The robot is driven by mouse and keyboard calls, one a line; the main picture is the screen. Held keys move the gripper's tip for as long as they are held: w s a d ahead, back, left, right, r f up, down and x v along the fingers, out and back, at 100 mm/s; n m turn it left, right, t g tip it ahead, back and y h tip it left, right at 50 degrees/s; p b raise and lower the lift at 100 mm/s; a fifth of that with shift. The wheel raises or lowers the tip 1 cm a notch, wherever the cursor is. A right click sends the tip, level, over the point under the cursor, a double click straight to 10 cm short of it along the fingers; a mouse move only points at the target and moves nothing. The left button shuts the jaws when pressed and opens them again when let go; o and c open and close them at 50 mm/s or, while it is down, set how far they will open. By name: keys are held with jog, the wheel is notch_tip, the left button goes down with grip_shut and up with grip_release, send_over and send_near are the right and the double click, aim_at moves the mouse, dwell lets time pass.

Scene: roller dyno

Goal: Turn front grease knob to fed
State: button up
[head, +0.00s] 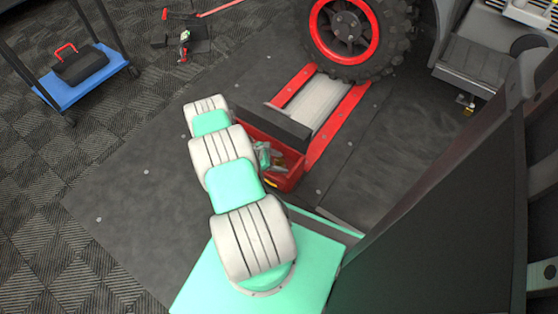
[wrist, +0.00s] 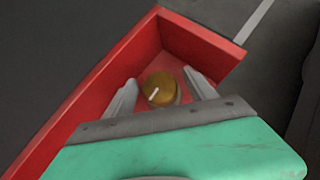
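A round brass-coloured knob (wrist: 160,89) with a white pointer line sits inside a red open-topped box (wrist: 95,85) in the wrist view. The line slants from upper right to lower left; no label is readable. My gripper (wrist: 158,83) is open, with one finger on each side of the knob and a visible gap to it on both sides. Whether the fingers are level with the knob or above it I cannot tell. In the head view the red box (head: 287,183) is partly hidden by my arm, and its contents are small and unclear.
A black tyre on a red wheel (head: 345,27) stands by a roller (head: 317,101) with red side rails. A dark bar (head: 273,127) lies just behind the box. A blue cart (head: 85,80) with a black case is at left. Dark floor left of my arm is clear.

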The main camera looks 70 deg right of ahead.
jog(key=shift+a, duration=0.1)
jog(key=c, duration=1.3)
jog(key=shift+f+m+y+b, duration=0.3)
jog(key=shift+m+b, duration=0.1)
jog(key=shift+b, duration=0.7)
jog(key=shift+r, duration=0.35)
jog(key=o, duration=1.4)
jog(key=shift+c, duration=0.2)
jog(key=p+v, duration=0.3)
jog(key=v, duration=0.5)
